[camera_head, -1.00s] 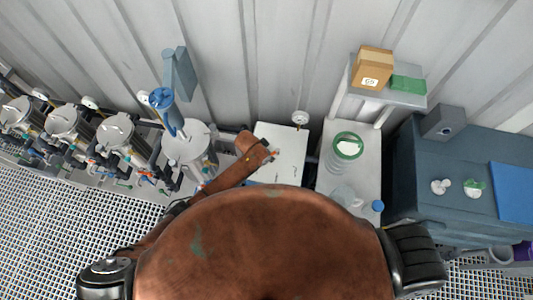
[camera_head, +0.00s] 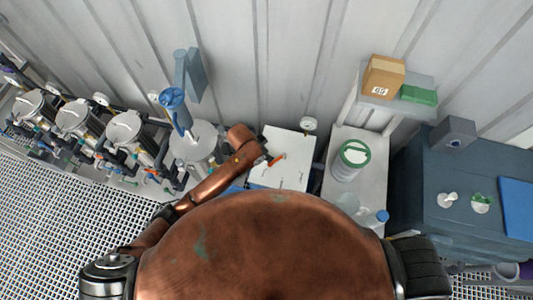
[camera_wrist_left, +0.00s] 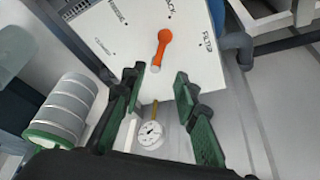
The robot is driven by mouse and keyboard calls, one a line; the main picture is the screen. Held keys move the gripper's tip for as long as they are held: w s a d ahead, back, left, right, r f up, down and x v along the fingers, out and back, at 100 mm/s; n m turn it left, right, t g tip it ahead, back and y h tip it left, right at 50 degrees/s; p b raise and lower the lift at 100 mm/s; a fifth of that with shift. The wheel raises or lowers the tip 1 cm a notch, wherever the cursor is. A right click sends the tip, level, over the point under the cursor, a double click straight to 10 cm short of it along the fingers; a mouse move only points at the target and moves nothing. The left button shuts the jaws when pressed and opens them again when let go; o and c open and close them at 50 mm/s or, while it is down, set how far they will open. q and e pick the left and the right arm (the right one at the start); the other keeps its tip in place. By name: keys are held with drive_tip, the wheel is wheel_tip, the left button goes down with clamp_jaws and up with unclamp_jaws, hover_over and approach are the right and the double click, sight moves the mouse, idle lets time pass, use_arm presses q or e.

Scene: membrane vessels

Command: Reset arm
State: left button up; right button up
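My left arm reaches in from the left in the head view, and its copper wrist (camera_head: 240,138) ends at the left edge of a white panel. The fingers are hardly visible there. In the left wrist view my left gripper (camera_wrist_left: 158,80) is open, with dark green pads apart and nothing between them. Beyond the fingertips an orange handle (camera_wrist_left: 163,46) sits on the white valve panel (camera_wrist_left: 120,30), which carries printed labels. The handle also shows in the head view (camera_head: 277,159), just right of the wrist, with the panel (camera_head: 299,145). My right gripper is not in view.
A round gauge (camera_wrist_left: 150,135) hangs by the panel. Several metal vessels (camera_head: 125,128) stand left, with a blue pitcher-like part (camera_head: 174,102). A green-ringed clear container (camera_head: 350,163) stands on a bench to the right. A box (camera_head: 384,76) sits on a shelf.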

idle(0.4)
use_arm(q)
drive_tip(key=s+a+r+n+y, duration=0.15)
drive_tip(key=s+a+n, duration=0.25)
drive_tip(key=s+a, duration=0.7)
drive_tip(key=s+a+n+t+y, duration=0.15)
drive_tip(key=s+a+n, duration=0.35)
drive_tip(key=a, duration=1.1)
drive_tip(key=s+a+n+y, duration=0.25)
drive_tip(key=s+a, duration=0.65)
drive_tip(key=a, duration=0.5)
wheel_tip(320, 180, down, 38)
drive_tip(key=s+d+g+h+b, duration=0.1)
drive_tip(key=d+g+b, duration=0.1)
drive_tip(key=b, duration=0.7)
drive_tip(key=s+f+b, duration=0.3)
drive_tip(key=s+f, duration=0.7)
drive_tip(key=f, duration=0.3)
drive_tip(key=s+f+b, duration=0.4)
drive_tip(key=s+f, duration=0.6)
drive_tip(key=f, duration=0.2)
drive_tip(key=shift+s+d+f+m+g, duration=0.15)
drive_tip(key=shift+s+f+m+g, duration=0.05)
drive_tip(key=shift+f+m+g, duration=0.25)
